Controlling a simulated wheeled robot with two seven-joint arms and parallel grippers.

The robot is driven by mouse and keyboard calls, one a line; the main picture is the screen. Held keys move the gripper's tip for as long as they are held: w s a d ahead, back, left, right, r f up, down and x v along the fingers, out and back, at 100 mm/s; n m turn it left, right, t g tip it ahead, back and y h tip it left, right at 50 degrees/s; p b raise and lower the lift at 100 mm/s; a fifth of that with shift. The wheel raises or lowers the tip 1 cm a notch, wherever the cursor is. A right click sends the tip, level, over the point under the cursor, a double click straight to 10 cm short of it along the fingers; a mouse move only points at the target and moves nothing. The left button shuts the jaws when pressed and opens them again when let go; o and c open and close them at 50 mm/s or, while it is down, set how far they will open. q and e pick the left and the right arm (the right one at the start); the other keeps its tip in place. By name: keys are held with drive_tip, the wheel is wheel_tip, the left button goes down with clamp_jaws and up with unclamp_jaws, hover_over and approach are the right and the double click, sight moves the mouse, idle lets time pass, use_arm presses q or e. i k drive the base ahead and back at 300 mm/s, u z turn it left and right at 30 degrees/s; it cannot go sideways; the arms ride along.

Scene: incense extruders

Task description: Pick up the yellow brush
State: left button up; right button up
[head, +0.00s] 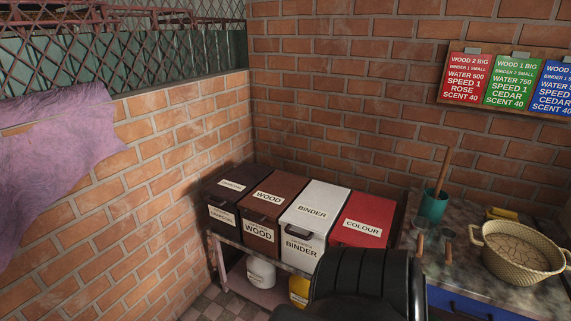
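A small yellow object (502,213) lies at the back of the stone counter on the right, partly hidden behind the rim of the woven basket. It may be the yellow brush, but too little shows to tell. Neither of my grippers is in view. A large black rounded part, which looks like part of my own arm, covers the bottom centre.
The basket (528,263) stands on the counter (458,278), right of a teal cup (433,204) holding a wooden stick. Small scoops (447,235) lie near the cup. Bins labelled charcoal, wood, binder (315,209) and colour (362,220) stand left. A brick wall closes the back.

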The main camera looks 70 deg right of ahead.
sight(495, 213)
drive_tip(key=z, duration=4.3)
